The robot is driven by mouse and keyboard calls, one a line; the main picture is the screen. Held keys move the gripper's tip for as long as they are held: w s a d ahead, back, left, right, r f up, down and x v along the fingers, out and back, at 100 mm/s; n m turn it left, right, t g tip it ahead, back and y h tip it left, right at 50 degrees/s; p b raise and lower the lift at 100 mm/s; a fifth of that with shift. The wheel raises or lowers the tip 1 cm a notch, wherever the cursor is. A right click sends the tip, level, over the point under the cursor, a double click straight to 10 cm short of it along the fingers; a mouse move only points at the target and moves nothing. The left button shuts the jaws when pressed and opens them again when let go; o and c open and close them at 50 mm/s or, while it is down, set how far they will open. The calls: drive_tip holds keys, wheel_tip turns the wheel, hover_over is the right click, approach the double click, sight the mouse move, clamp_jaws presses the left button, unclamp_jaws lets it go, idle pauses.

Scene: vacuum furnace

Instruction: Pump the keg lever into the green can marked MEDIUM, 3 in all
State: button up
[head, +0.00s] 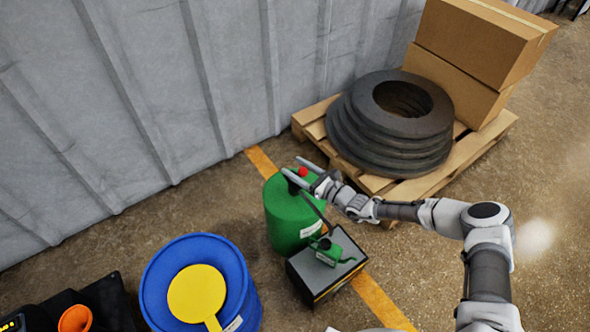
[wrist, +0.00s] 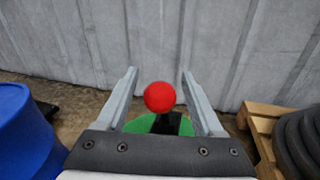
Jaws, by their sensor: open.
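A green keg (head: 283,215) stands on the floor by the wall. Its lever ends in a red ball knob (head: 303,172). My gripper (head: 291,166) is over the keg top with its fingers apart. In the wrist view the red knob (wrist: 160,96) shows between the open fingers (wrist: 160,75), with a dark piece below it and the green keg top (wrist: 140,124) behind. I cannot tell if the fingers touch the knob. A small green can (head: 328,250) with a pale label stands on a dark box in front of the keg; its label is too small to read.
A blue drum (head: 240,290) with a yellow round piece (head: 197,290) on top stands at the left. The dark box (head: 320,284) is close to the keg. A pallet (head: 440,184) with stacked black rings (head: 385,150) and cardboard boxes stands right. The ribbed wall (head: 130,90) is behind.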

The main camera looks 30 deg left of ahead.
drive_tip(key=shift+w+a, duration=0.1)
drive_tip(key=shift+a, duration=0.2)
clamp_jaws()
idle(1.3)
